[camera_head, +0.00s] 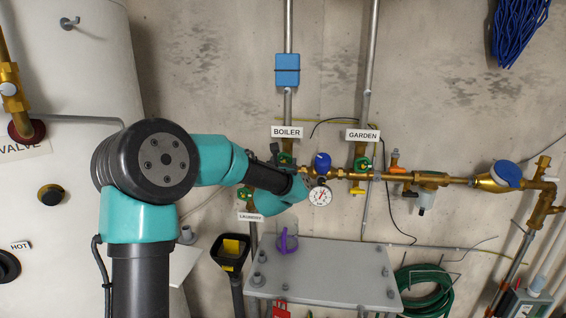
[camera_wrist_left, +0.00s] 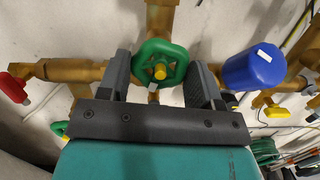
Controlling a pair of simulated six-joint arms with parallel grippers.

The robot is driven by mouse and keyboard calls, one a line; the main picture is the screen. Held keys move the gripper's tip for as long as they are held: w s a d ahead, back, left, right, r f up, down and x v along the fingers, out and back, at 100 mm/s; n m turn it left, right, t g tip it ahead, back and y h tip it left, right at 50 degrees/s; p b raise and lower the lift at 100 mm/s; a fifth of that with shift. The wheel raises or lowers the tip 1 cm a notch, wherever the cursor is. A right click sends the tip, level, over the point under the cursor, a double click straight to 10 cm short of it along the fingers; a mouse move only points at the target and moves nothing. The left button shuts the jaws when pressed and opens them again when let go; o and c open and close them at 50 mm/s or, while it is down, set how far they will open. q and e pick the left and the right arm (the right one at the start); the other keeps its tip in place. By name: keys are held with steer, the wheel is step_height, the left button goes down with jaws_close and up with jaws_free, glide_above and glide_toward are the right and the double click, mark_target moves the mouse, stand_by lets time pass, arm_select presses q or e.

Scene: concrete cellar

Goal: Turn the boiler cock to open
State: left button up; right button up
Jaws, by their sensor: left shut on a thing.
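The boiler cock is a green handwheel (camera_head: 285,158) on the brass pipe, right under the white BOILER label (camera_head: 286,132). In the left wrist view the green wheel (camera_wrist_left: 148,50) with its yellow hub sits between my two dark fingers. My left gripper (camera_head: 288,163) is shut on this wheel, one finger on each side of its rim (camera_wrist_left: 162,75). In the head view my gripper and wrist hide part of the wheel and the pipe behind. I cannot tell how far the wheel is turned. My right gripper is in neither view.
A blue cap (camera_head: 322,160) and a pressure gauge (camera_head: 320,196) are close to the right. Another green wheel (camera_head: 362,164) is under the GARDEN label (camera_head: 362,135), and one (camera_head: 243,193) is above the LAUNDRY label (camera_head: 250,217). A grey table (camera_head: 325,265) stands below.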

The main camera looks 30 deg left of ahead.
arm_select(q)
steer(key=n+y, duration=0.1)
steer(key=n, duration=0.4)
steer(key=shift+d, duration=0.1)
stand_by(0.3)
steer(key=o, duration=0.9)
steer(key=shift+r+v, duration=0.2)
steer(key=shift+v, duration=0.8)
steer(key=shift+r+v, duration=0.15)
steer(key=shift+v, duration=0.8)
steer(key=shift+r+v, duration=0.2)
steer(key=shift+v, duration=0.8)
steer(key=shift+s, duration=0.2)
